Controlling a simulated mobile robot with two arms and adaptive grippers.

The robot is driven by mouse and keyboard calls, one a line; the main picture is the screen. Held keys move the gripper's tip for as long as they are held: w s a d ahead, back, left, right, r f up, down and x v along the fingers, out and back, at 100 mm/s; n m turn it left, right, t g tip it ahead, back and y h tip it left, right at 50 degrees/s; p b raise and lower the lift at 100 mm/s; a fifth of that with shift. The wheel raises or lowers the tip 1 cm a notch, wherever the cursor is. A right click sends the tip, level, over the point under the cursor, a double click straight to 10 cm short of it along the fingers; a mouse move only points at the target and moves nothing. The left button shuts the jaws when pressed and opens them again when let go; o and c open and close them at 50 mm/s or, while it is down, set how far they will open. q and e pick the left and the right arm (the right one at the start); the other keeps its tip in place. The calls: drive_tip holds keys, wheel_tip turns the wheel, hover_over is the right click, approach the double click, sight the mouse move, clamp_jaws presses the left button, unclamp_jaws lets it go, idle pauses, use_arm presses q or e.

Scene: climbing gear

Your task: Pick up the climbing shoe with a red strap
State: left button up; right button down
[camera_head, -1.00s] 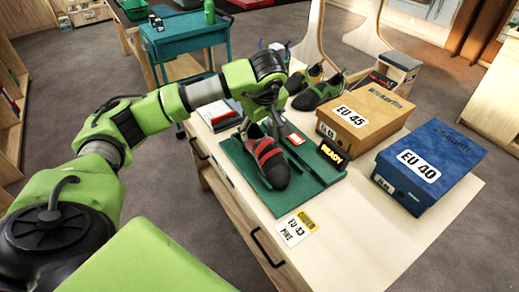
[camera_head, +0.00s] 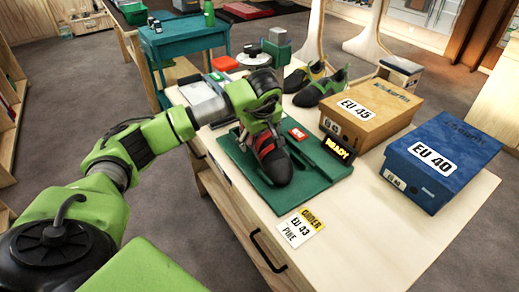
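The black climbing shoe with red straps (camera_head: 276,168) rests on a green board (camera_head: 320,170) on the wooden table, toe toward the front. My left gripper (camera_head: 264,138) is right over the shoe's ankle opening and hides much of its rear and straps. Its fingers are down at the shoe, seen from behind and partly merged with it. I cannot tell whether they are open or shut on it. My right gripper is not in view.
An orange EU 45 box (camera_head: 372,115) and a blue EU 40 box (camera_head: 440,162) stand to the right. Two other dark shoes (camera_head: 322,86) are behind.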

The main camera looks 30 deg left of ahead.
use_arm(q)
drive_tip(key=shift+w+a+f, duration=0.1)
drive_tip(key=shift+w+f, duration=0.05)
drive_tip(key=shift+f, duration=0.15)
drive_tip(key=c, duration=1.4)
drive_tip(key=shift+r+p, duration=0.55)
wheel_tip(320, 180, up, 3)
drive_tip(key=shift+f+p, duration=0.15)
drive_tip(key=shift+p, duration=0.8)
drive_tip(key=s+a+r+p, duration=0.4)
drive_tip(key=s+r, duration=0.5)
drive_tip(key=s, duration=0.4)
drive_tip(key=shift+s+r, duration=0.2)
drive_tip(key=shift+s, duration=0.05)
